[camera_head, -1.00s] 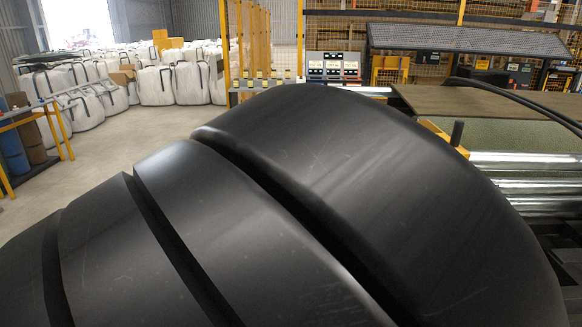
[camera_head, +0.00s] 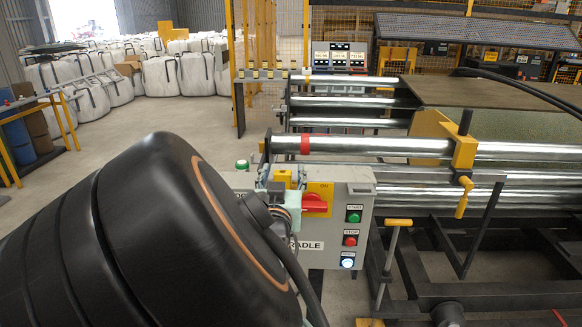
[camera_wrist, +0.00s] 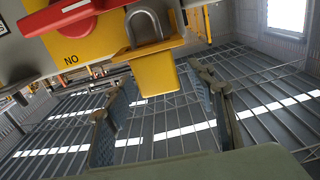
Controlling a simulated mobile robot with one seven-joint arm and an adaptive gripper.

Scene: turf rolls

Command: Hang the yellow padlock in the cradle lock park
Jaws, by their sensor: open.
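The yellow padlock (camera_wrist: 155,75) shows in the wrist view, with its grey steel shackle beside a yellow plate on the grey control box. The wrist picture appears upside down. In the head view a small yellow part (camera_head: 283,176) shows at the box's top left; I cannot tell whether it is padlock or bracket. My gripper (camera_wrist: 160,78) is open; its two fingers stand apart, with the padlock body's end in line with the gap. I see no finger closed on it. Whether the shackle is hooked on the park is unclear. My dark wrist hides part of the CRADLE label.
The control box (camera_head: 365,210) has a red rotary switch (camera_head: 314,203) just right of the yellow part, then start and stop buttons. Steel rollers (camera_head: 360,146) and a yellow clamp (camera_head: 464,150) lie behind and right. White bags (camera_head: 160,80) stand far left, beyond open floor.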

